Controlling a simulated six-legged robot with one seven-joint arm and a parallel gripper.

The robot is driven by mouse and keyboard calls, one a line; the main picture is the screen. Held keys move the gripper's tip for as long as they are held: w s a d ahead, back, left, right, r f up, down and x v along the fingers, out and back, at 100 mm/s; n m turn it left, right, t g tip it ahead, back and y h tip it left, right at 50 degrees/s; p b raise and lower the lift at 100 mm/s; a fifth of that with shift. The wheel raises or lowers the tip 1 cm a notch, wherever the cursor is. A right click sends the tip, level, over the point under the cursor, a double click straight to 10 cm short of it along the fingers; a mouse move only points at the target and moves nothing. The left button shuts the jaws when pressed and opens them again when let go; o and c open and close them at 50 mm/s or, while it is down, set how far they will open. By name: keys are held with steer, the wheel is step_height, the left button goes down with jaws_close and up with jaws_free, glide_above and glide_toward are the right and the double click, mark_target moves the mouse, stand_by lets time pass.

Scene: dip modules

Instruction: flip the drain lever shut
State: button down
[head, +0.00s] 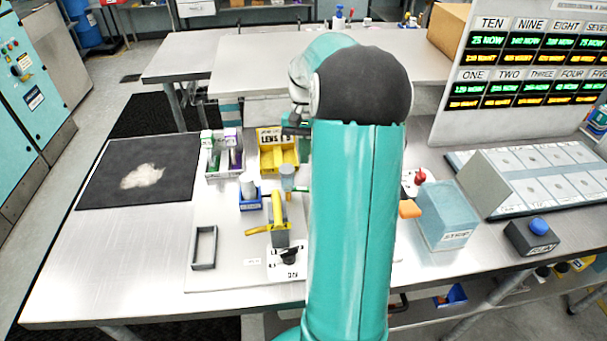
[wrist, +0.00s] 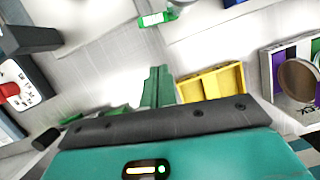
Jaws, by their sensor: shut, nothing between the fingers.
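No label in view reads drain, so I cannot tell for sure which part is the drain lever. A yellow handle (head: 278,207) rises from a grey block on the near bench, behind a white plate (head: 287,262) with a black switch. A red knob (head: 420,176) stands on a white panel right of my arm; a red knob on a white panel also shows at the left of the wrist view (wrist: 9,90). My gripper (wrist: 158,85) has its green fingers together, empty, touching nothing that I can make out. My arm hides much of the bench middle in the head view.
A yellow bin (head: 278,158) and a bin with coloured dividers (head: 224,160) stand at the back of the bench. A blue bin (head: 250,198), a grey frame (head: 204,247), a pale blue box (head: 447,217) and a blue-button box (head: 533,238) stand around. The bench's left front is clear.

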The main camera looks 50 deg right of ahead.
steer(key=x, duration=0.3)
steer(key=shift+s+a, duration=0.2)
steer(key=shift+s+a+f, duration=0.15)
steer(key=shift+s+a, duration=0.35)
steer(key=shift+a, duration=0.1)
steer(key=shift+s+a+f, duration=0.15)
steer(key=shift+s+a, duration=0.4)
steer(key=shift+a, duration=0.1)
steer(key=shift+s+m, duration=0.3)
steer(key=shift+m, duration=0.4)
steer(key=shift+s, duration=0.1)
steer(key=m, duration=0.2)
steer(key=s+m+t, duration=0.1)
steer(key=m, duration=0.1)
steer(key=shift+s+a+y, duration=0.25)
steer(key=shift+a+y, duration=0.15)
steer(key=m, duration=0.1)
steer(key=s+a+m+t, duration=0.1)
steer(key=m, duration=0.3)
steer(key=shift+s+a+t, duration=0.35)
steer(key=shift+t, duration=0.05)
steer(key=shift+w, duration=0.2)
steer(key=shift+w+d, duration=0.1)
steer(key=shift+w, duration=0.55)
